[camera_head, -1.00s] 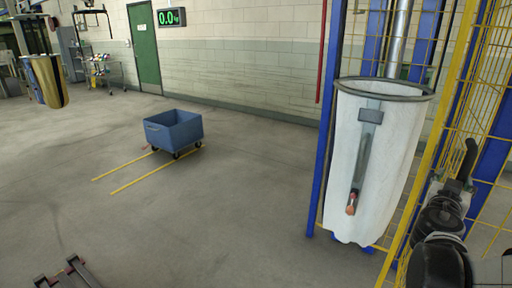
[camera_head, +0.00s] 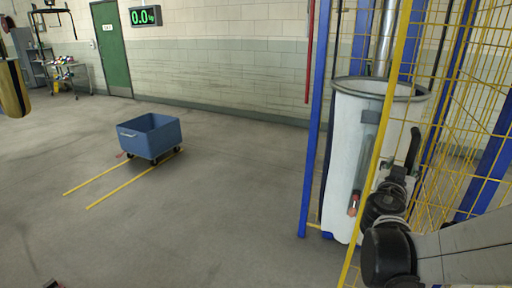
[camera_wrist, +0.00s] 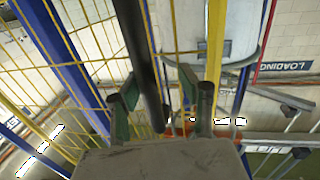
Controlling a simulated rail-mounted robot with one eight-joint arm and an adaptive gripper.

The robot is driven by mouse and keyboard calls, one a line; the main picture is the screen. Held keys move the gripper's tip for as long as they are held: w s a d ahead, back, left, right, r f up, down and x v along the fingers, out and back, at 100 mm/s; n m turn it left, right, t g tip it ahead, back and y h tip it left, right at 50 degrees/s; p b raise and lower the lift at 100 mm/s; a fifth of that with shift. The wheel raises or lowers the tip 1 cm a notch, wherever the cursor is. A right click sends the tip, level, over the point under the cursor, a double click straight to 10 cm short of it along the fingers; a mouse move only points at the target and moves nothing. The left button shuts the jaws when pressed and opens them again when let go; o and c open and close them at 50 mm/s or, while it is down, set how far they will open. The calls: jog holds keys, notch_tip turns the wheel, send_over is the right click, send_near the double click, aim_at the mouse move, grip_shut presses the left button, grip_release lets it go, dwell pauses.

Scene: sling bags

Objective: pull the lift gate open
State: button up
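The lift gate is a yellow wire-mesh panel (camera_head: 445,110) with a yellow edge post (camera_head: 382,130), standing at the right of the head view. Its mesh also fills the left of the wrist view (camera_wrist: 85,50). A dark upright bar (camera_head: 414,146), apparently the gate handle, rises beside my gripper (camera_head: 397,180). In the wrist view the bar (camera_wrist: 140,50) runs down between my two fingers (camera_wrist: 163,100), closer to the left one. The fingers are apart, with a gap on the bar's right side. I cannot tell whether the left finger touches it.
A blue wheeled cart (camera_head: 150,136) stands on the floor at left, near yellow floor lines. Open floor (camera_head: 200,220) lies left of the gate.

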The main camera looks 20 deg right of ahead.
jog(key=shift+w+a, duration=0.3)
